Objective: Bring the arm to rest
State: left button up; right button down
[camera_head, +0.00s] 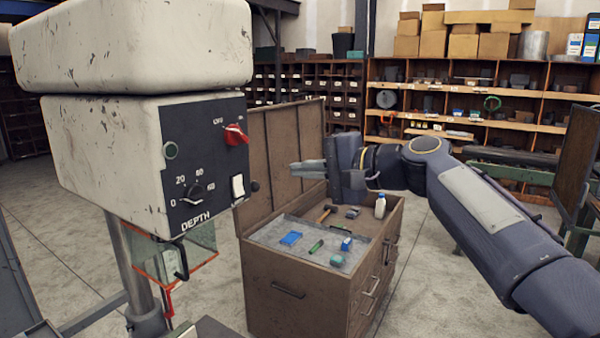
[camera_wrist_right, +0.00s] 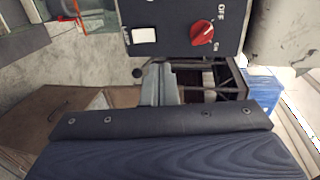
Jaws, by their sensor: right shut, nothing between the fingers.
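My right arm (camera_head: 490,220) comes in from the right in the head view. My right gripper (camera_head: 293,170) is shut and empty, held in the air above the open tool cabinet and pointing left toward the machine. Its closed fingers also show in the right wrist view (camera_wrist_right: 160,85), below the machine's control panel. The head of a drill-like machine (camera_head: 110,140) stands at the left, with a dark panel (camera_head: 205,165) marked DEPTH. The panel has a red knob (camera_head: 236,135) and a white switch (camera_head: 238,187). In the head view the fingertips appear apart from the panel. My left gripper is not in view.
A brown tool cabinet (camera_head: 300,300) with a raised lid (camera_head: 280,150) holds a hammer (camera_head: 326,213), a white bottle (camera_head: 380,206) and small items on top. Loaded shelves (camera_head: 470,100) line the back. A clear guard (camera_head: 190,255) hangs below the machine head. Grey floor lies between.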

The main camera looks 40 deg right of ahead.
dwell(0.3)
jog(key=s+a+f+n+g, duration=0.3)
jog(key=s+a+f+n, duration=0.1)
jog(key=f, duration=0.7)
jog(key=s+a+f+n+g+h, duration=0.1)
jog(key=s+a+f+n+g, duration=0.2)
jog(key=s+f, duration=0.6)
jog(key=s+a+f+n+g+h, duration=0.1)
jog(key=s+a+f+n+g, duration=0.2)
jog(key=s+a+f, duration=0.4)
notch_tip(320, 180, down, 6)
jog(key=shift+s+a+f+n, duration=0.1)
jog(key=shift+s+a+n, duration=0.2)
jog(key=shift+n, duration=0.5)
